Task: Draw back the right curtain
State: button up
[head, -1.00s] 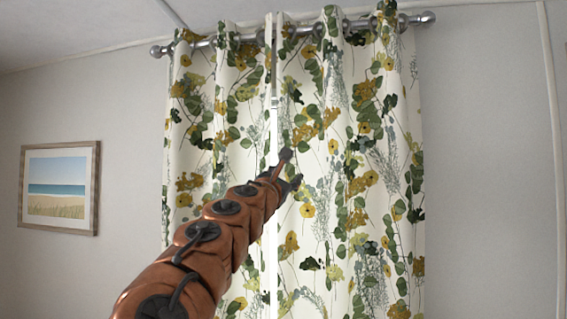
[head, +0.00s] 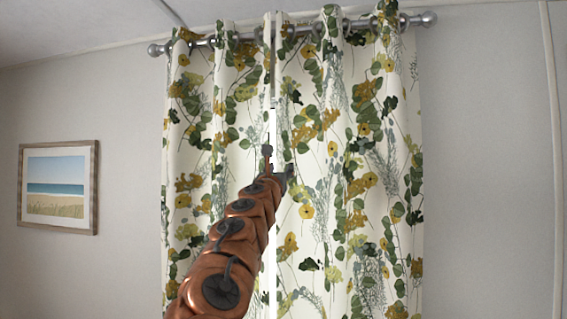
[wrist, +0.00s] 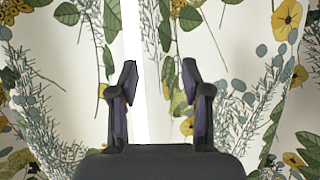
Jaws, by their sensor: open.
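The right curtain (head: 345,170) is white with green leaves and yellow flowers. It hangs from the rod and its inner edge lies by a narrow bright gap near the middle. The left curtain (head: 190,150) has the same print and hangs on the other side of the gap. My gripper (head: 279,165) is in front of the gap between the two curtains. In the wrist view my gripper (wrist: 158,85) is open, its two fingers apart, with the gap and the right curtain's inner edge (wrist: 156,40) showing between them. I cannot tell whether a finger touches the cloth.
A silver curtain rod (head: 420,19) with round ends runs along the top. A framed beach picture (head: 58,187) hangs on the wall at left. The wall to the right of the curtains (head: 485,160) is bare.

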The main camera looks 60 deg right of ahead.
aim_at(282, 167)
jog(key=shift+p+x, duration=0.75)
jog(key=shift+x, duration=0.95)
grip_shut()
jog(key=shift+d, duration=0.1)
